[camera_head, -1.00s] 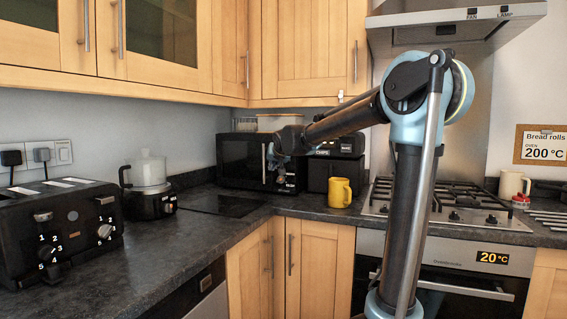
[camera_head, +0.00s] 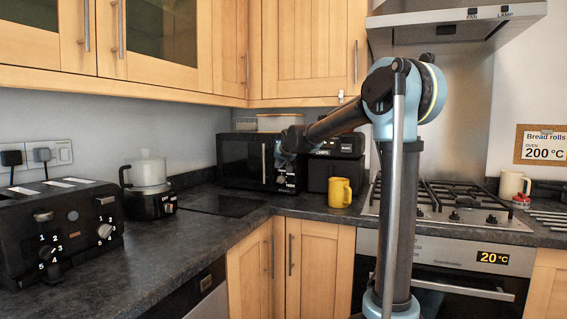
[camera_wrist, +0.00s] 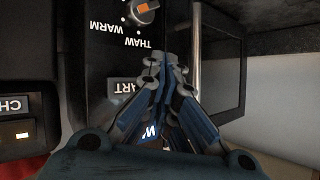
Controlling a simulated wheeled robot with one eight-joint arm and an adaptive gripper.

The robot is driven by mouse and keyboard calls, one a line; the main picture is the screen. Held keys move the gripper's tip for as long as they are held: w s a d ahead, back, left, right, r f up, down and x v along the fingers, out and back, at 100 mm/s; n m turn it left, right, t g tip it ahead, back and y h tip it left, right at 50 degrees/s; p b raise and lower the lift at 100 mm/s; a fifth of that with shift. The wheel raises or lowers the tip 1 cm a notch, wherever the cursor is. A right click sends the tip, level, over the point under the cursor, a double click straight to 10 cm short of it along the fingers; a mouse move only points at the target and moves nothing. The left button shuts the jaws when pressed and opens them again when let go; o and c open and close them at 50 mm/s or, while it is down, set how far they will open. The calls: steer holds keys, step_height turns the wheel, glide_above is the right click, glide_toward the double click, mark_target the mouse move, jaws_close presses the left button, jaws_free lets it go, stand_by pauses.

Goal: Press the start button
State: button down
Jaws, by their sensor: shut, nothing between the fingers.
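The black microwave (camera_head: 236,160) stands in the counter corner in the head view. The wrist view shows its control panel upside down. A knob with an orange mark (camera_wrist: 146,9) sits near the labels THAW and WARM. Contact with the panel cannot be told. In the head view my gripper (camera_head: 284,158) is in front of the microwave's right part.
A yellow mug (camera_head: 340,193) stands on the counter right of the microwave, in front of a black box marked CHIPS (camera_head: 337,160). A toaster (camera_head: 60,230) and a food processor (camera_head: 148,185) stand to the left. The hob (camera_head: 450,205) is at right.

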steer(key=shift+w+d, duration=0.2)
steer(key=shift+w, duration=0.3)
steer(key=shift+w+d, duration=0.15)
steer(key=shift+w, duration=0.35)
stand_by(0.8)
steer(key=shift+w+d, duration=0.2)
steer(key=shift+w, duration=0.15)
